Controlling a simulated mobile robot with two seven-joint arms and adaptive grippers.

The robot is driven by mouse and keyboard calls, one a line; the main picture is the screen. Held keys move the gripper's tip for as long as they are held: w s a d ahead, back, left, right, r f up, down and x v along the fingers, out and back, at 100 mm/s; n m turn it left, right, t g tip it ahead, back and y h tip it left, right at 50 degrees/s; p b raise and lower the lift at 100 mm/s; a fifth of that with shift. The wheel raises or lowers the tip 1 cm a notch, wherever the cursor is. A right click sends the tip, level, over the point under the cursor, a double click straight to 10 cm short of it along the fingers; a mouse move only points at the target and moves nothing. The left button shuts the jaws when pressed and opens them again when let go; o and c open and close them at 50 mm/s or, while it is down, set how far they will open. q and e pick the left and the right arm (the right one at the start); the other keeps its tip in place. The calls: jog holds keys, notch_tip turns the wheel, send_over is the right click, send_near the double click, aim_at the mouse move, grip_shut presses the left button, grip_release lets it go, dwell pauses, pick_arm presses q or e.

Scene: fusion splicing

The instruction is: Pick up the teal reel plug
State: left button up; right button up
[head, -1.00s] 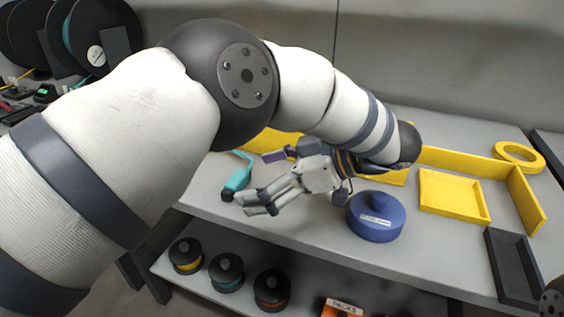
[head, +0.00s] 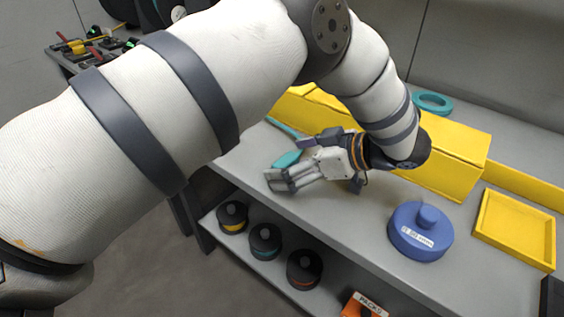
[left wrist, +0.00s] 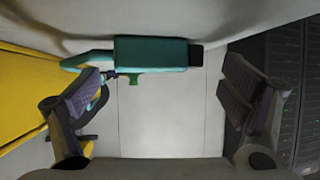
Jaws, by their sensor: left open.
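The teal reel plug (head: 287,160) lies on the grey bench near its front left, with a teal lead running back from it. In the left wrist view the plug (left wrist: 150,52) lies across the upper middle, with a dark end at right and a small green tab below. My left gripper (head: 281,180) is open and empty, and in the head view its fingers partly cover the plug. In the left wrist view its two pads stand wide apart (left wrist: 162,98), with the plug farther up the picture, not between the pads. My right gripper is not in view.
A blue round container (head: 420,232) stands right of the gripper. A yellow bin (head: 450,165), a yellow tray (head: 515,230) and a teal ring (head: 433,102) lie behind and right. Several black reels (head: 265,240) and an orange box (head: 364,306) sit on the lower shelf.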

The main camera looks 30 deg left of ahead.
pick_arm(q)
jog(key=shift+a+f, duration=0.15)
jog(key=shift+f, duration=0.05)
jog(key=c, duration=1.3)
